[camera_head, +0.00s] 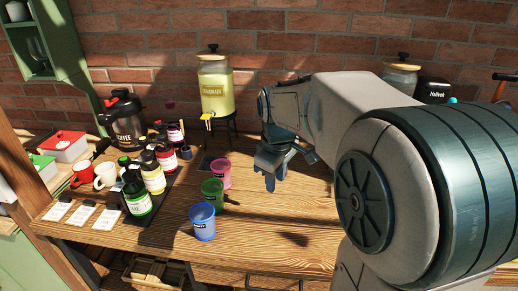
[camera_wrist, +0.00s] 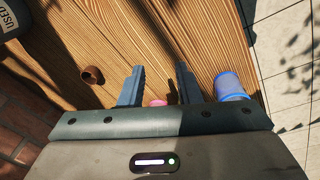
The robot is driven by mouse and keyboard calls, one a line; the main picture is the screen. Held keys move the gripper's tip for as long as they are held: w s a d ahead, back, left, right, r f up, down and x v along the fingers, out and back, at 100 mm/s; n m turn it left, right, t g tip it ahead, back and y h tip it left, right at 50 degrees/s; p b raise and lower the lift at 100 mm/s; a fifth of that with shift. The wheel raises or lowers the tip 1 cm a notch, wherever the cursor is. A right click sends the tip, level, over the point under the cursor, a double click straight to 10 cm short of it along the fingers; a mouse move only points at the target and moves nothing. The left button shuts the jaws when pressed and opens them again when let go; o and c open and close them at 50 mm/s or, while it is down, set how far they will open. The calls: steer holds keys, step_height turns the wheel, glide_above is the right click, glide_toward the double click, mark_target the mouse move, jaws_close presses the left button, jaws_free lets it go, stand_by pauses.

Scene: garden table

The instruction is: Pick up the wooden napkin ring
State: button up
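The wooden napkin ring (camera_wrist: 92,75), a small brown ring, lies on the wooden table in the wrist view, left of my gripper's fingers and apart from them. I cannot make it out in the head view, where my arm covers part of the table. My gripper (camera_wrist: 160,70) is open, with a wide gap between its two fingers and nothing held. In the head view my gripper (camera_head: 287,172) hangs over the middle of the table, right of the pink cup.
Pink (camera_head: 220,174), green (camera_head: 212,192) and blue (camera_head: 202,222) cups stand left of my gripper. Bottles (camera_head: 137,196), a coffee jug (camera_head: 126,122) and a lemonade dispenser (camera_head: 216,88) stand farther left and back. A dark container labelled "USED" (camera_wrist: 12,20) is at the wrist view's upper left.

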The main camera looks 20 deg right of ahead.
steer(key=w+d+f+n+g+p, duration=0.1)
steer(key=w+d+n+p, duration=0.3)
steer(key=w, duration=0.5)
steer(key=w+d+n+g+p, duration=0.1)
steer(key=w+d+n, duration=0.6)
steer(key=w, duration=0.3)
steer(key=shift+y, duration=0.3)
step_height(320, 180, down, 9)
steer(key=shift+r+p, duration=0.2)
steer(key=shift+p, duration=0.45)
steer(key=f, duration=0.1)
steer(key=f+p, duration=0.1)
steer(key=f, duration=0.1)
steer(key=a+f+p, duration=0.1)
steer(key=shift+w+f, duration=0.3)
steer(key=shift+w, duration=0.05)
steer(key=shift+f, duration=0.4)
steer(key=shift+c, duration=0.2)
jaws_close()
